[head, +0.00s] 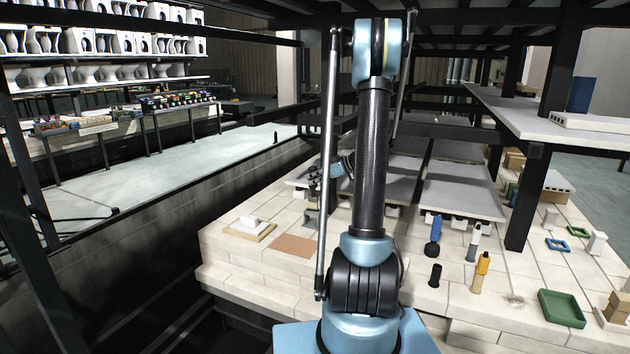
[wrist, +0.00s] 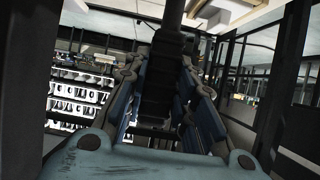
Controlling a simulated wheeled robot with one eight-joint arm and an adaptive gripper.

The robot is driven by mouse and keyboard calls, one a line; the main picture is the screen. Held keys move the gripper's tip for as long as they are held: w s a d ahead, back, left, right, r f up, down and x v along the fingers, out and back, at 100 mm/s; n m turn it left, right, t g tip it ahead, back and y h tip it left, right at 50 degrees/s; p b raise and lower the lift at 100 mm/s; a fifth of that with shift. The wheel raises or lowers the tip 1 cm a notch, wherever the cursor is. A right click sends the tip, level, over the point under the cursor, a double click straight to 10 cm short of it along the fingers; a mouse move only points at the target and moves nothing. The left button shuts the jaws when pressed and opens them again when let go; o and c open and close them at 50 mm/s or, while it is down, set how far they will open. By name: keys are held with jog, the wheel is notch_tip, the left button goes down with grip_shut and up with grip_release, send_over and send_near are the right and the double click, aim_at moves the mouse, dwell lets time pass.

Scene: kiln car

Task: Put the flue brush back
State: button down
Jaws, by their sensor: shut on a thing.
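In the wrist view my gripper (wrist: 165,115) is shut on a dark, upright thing that looks like the flue brush (wrist: 160,85). It has a narrow shaft above and a thicker dark body between the blue finger pads. Its lower end is hidden between the fingers. In the head view my gripper (head: 318,180) is small and dark, beyond and left of my arm's upright link. It is over the pale brick deck (head: 255,265), near the grey slabs. I cannot make out the brush clearly there.
Blue-topped (head: 434,232), white-topped (head: 473,243) and yellow-topped (head: 480,272) items stand on the deck, with a black cylinder (head: 435,275). A green tray (head: 562,308) lies at the right, a brown flat square (head: 295,245) at the left. Dark posts (head: 530,195) and overhead beams enclose the deck.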

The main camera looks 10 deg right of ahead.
aim_at(316, 197)
jog(key=shift+f, duration=3.85)
dwell(2.4)
jog(key=c, duration=1.2)
grip_release()
jog(key=shift+c, duration=0.2)
jog(key=shift+s+d+r, duration=0.1)
jog(key=shift+v, duration=1.7)
